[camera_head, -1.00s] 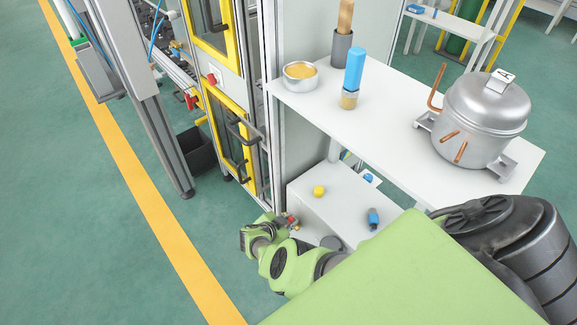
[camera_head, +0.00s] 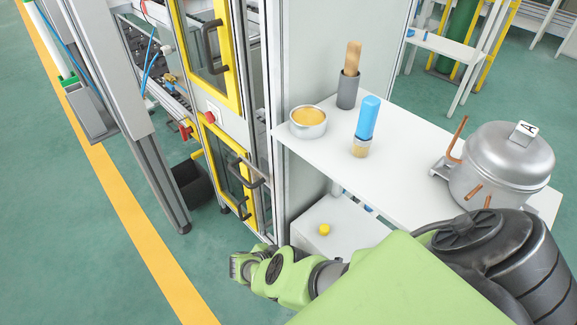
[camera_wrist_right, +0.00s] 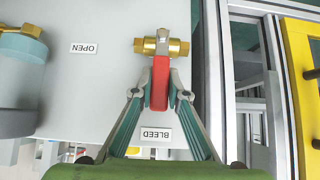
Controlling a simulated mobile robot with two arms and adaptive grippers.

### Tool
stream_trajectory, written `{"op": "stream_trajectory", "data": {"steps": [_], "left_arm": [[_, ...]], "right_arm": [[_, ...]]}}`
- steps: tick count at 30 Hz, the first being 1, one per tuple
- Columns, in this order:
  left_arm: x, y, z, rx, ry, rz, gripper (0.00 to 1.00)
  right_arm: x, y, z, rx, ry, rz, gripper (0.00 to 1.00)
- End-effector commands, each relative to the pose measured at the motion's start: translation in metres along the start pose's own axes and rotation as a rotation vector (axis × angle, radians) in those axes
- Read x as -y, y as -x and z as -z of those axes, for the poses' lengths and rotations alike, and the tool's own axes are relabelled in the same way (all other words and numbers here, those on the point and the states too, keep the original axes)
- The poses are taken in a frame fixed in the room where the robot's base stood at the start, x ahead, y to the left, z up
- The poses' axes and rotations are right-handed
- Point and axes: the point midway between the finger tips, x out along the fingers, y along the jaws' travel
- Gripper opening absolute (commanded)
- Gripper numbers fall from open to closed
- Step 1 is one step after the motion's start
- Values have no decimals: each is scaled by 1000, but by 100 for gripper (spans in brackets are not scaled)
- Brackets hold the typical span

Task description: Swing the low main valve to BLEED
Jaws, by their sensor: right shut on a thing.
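In the right wrist view, the brass valve (camera_wrist_right: 176,47) is fixed on a grey panel. Its red handle (camera_wrist_right: 160,85) runs from the valve body down the picture toward the BLEED label (camera_wrist_right: 156,134). The OPEN label (camera_wrist_right: 83,48) is to the left of the valve. My right gripper (camera_wrist_right: 162,92) is shut on the red handle, one finger on each side. In the head view, my green right arm reaches to the cabinet's foot. The valve and gripper fingers are hidden there. My left gripper is in neither current view.
The yellow-framed cabinet (camera_head: 228,185) stands beside my arm. Open floor lies left.

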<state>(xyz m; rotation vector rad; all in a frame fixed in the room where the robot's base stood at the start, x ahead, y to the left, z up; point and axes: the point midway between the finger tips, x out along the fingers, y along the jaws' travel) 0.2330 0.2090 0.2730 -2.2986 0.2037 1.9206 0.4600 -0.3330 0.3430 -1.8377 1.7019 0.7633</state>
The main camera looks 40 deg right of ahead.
Motion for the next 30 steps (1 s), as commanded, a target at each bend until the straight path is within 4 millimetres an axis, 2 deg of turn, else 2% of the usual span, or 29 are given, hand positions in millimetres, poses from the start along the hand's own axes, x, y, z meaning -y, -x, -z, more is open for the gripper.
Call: {"op": "stream_trajectory", "data": {"steps": [18, 19, 20, 30], "left_arm": [[0, -2, -3, 4, -1, 0, 44], [0, -2, -3, 4, -1, 0, 44], [0, -2, -3, 4, -1, 0, 44], [-2, -2, -2, 2, 3, -3, 44]], "right_arm": [[0, 2, -3, 6, 9, 0, 0], [0, 2, -2, 6, 9, -1, 22], [0, 2, -2, 6, 9, -1, 30], [-2, 1, -1, 2, 9, -6, 32]]}}
